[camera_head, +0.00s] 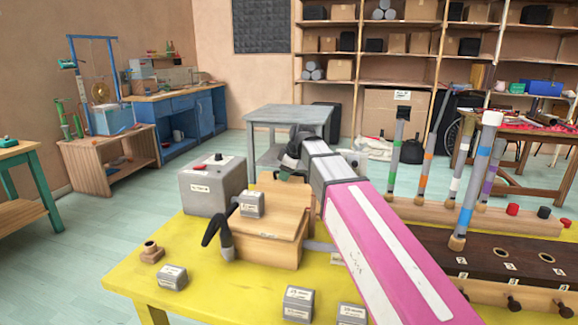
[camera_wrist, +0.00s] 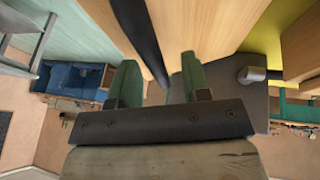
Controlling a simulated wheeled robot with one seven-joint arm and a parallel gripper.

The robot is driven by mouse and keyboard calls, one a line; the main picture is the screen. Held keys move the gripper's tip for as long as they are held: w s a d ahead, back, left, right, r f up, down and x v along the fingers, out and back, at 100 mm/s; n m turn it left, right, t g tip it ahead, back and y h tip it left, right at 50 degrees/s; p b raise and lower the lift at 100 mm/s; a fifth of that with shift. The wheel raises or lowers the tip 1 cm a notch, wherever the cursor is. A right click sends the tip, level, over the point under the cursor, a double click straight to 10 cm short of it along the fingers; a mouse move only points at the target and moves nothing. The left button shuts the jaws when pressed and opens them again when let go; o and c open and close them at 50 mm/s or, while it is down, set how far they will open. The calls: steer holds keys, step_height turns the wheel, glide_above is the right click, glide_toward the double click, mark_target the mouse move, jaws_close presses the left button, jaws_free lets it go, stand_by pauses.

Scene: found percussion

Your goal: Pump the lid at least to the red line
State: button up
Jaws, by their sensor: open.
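A wooden box (camera_head: 266,250) stands on the yellow table, with a slanted wooden lid (camera_head: 277,220) on top. A small grey labelled block (camera_head: 251,205) sits at the lid's left side. A bent black pipe (camera_head: 217,232) stands at the box's front left. No red line can be made out. My gripper (camera_wrist: 157,80) is open in the wrist view, its two green fingers apart. Wood panels (camera_wrist: 205,30) and a dark strip lie beyond the fingers; contact cannot be told. In the head view my gripper is behind the box, largely hidden by my arm.
A grey box with a red button (camera_head: 205,190) stands left of the wooden box. Small grey blocks (camera_head: 172,277) and a wooden piece (camera_head: 151,252) lie on the yellow table (camera_head: 125,278). A dark board with holes (camera_head: 490,250) and upright striped rods (camera_head: 470,185) stand on the right.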

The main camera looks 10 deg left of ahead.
steer(key=shift+w+a+f, duration=0.1)
steer(key=shift+a+f, duration=0.05)
steer(key=shift+f, duration=0.3)
jaws_close()
steer(key=shift+w+f, duration=0.55)
steer(key=shift+f, duration=0.1)
